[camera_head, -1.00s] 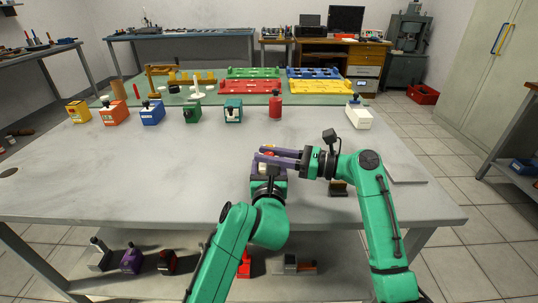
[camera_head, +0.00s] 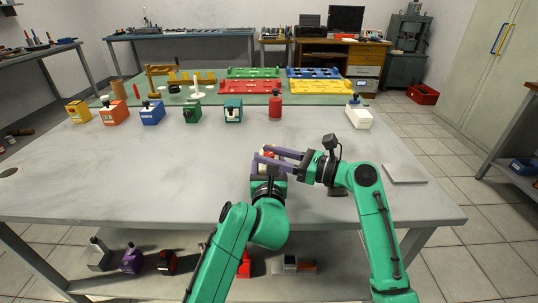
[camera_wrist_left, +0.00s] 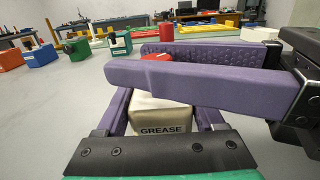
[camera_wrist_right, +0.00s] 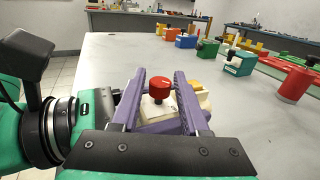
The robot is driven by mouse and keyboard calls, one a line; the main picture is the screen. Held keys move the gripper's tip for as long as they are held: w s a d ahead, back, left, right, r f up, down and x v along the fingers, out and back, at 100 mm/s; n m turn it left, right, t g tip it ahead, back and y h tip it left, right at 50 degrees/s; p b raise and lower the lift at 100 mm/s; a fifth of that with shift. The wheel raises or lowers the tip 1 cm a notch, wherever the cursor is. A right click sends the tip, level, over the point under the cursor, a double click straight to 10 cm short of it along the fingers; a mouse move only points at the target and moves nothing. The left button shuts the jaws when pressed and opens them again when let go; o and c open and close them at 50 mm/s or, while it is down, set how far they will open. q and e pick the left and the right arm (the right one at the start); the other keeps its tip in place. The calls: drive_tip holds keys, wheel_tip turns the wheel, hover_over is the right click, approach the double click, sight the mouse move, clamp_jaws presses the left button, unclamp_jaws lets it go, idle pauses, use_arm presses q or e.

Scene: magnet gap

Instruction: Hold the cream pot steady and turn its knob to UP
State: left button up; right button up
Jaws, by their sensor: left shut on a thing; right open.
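The cream pot (camera_wrist_left: 162,115), lettered GREASE, stands on the table and has a red knob on top. My left gripper (camera_wrist_left: 163,105) is shut on the pot, with a purple finger along each side. My right gripper (camera_wrist_right: 160,72) is open, its fingers on either side of the red knob (camera_wrist_right: 160,88), with gaps visible in the right wrist view. In the left wrist view the right fingers cross over the pot and cover most of the knob. In the head view the grippers hide most of the pot. I cannot read any UP mark.
Several coloured pots stand along the back of the table, including a teal one (camera_head: 233,111) and a red bottle (camera_head: 275,104). A white pot (camera_head: 358,117) stands at the back right. A flat grey plate (camera_head: 404,174) lies at right.

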use_arm(q)
drive_tip(key=shift+f, duration=0.1)
use_arm(e)
drive_tip(key=v, duration=1.1)
drive_tip(key=shift+s+d, duration=0.2)
drive_tip(key=shift+d, duration=0.1)
